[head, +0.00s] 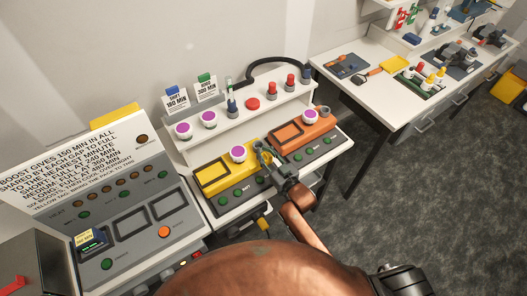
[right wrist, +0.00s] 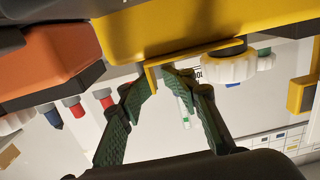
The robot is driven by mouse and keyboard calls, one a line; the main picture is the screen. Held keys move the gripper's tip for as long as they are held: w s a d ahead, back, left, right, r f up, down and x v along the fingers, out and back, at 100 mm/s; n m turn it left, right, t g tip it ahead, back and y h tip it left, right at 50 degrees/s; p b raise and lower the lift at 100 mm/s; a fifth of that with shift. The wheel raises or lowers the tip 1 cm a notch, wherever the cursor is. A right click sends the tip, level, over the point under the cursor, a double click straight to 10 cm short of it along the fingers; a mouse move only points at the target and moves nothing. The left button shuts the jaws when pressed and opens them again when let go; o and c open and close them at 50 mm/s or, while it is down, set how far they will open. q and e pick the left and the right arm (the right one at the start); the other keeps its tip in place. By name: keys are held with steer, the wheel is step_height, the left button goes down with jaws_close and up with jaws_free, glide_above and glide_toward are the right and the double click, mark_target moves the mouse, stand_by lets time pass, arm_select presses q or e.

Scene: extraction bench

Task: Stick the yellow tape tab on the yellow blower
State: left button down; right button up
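The yellow blower (head: 226,172) stands on the left of the white bench, with a white, purple-topped knob (head: 238,154) at its back edge. It fills the top of the right wrist view (right wrist: 200,25), close beyond my fingers. My right gripper (head: 264,152) is at the blower's right end, near the gap to the orange blower. My left gripper is not in view.
The orange blower (head: 300,135) stands close to the right. A white shelf (head: 262,112) behind carries knobs, cards and red-topped pieces. The grey sign panel (head: 100,180) is at left. A second table (head: 380,88) stands at upper right, with open floor in front.

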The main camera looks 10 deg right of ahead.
steer(key=v, duration=1.2)
steer(key=shift+c, duration=0.2)
